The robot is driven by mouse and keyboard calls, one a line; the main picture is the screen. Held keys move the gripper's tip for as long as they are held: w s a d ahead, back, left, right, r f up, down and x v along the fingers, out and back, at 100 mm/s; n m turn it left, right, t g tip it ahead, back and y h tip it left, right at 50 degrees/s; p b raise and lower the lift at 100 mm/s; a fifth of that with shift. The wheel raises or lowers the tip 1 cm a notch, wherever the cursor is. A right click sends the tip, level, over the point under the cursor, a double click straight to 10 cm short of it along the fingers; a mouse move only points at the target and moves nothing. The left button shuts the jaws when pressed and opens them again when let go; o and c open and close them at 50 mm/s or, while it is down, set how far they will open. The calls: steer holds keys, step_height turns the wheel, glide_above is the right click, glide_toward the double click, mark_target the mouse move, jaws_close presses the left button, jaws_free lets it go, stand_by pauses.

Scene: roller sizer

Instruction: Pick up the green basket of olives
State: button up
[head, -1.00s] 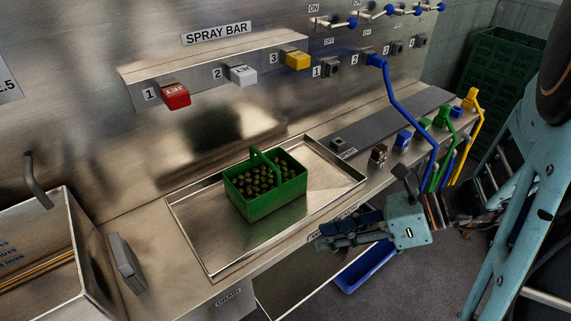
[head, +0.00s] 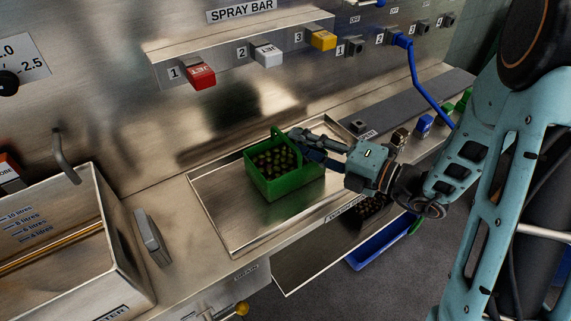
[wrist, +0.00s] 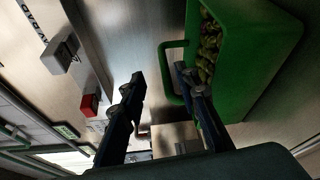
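The green basket (head: 284,185) of olives (head: 272,161) stands upright in the shallow metal tray (head: 232,232), its handle raised. My gripper (head: 308,143) is at the upper right of the basket, close to the handle. In the wrist view my gripper (wrist: 160,74) is open, with its two dark fingers apart. The basket (wrist: 262,70) fills the upper right there, and its handle (wrist: 163,62) shows between the fingertips, nearer the right finger. I cannot tell whether a finger touches it.
The metal wall with red (head: 201,76), white (head: 268,54) and yellow (head: 322,40) spray-bar switches rises behind the tray. A metal sink (head: 112,262) stands at the left. A blue crate (head: 375,247) lies below the counter. The tray's left part is clear.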

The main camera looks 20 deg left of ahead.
mark_target(284, 137)
steer(key=shift+f+x, duration=0.15)
steer(key=shift+x, duration=1.15)
steer(key=shift+f+x, duration=0.15)
steer(key=shift+x, duration=1.15)
jaws_close()
